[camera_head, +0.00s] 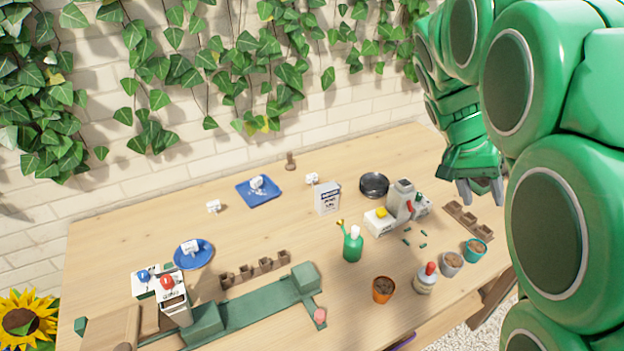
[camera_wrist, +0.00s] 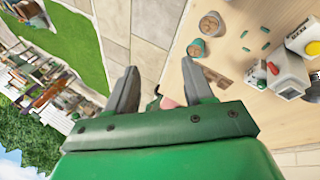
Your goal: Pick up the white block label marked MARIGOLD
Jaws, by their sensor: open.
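Several small white blocks with dark marks stand on the table. One white block (camera_head: 214,206) is on bare wood at the left back, and another white block (camera_head: 312,179) is behind the white sign. A third white block (camera_head: 257,183) sits on the blue square tray (camera_head: 271,200), and one more white block (camera_head: 190,247) is on the round blue saucer (camera_head: 205,260). Their lettering is too small to read, so I cannot tell which says MARIGOLD. My gripper (camera_head: 480,190) is open and empty above the table's right end, far from the blocks. It also shows in the wrist view (camera_wrist: 162,82).
A white sign (camera_head: 327,199), black dish (camera_head: 374,185), grey machine (camera_head: 402,200), green bottle (camera_head: 353,245) and several pots, including an orange pot (camera_head: 383,290), stand mid-table to right. A green rail assembly (camera_head: 250,312) lies in front. The left back is mostly clear.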

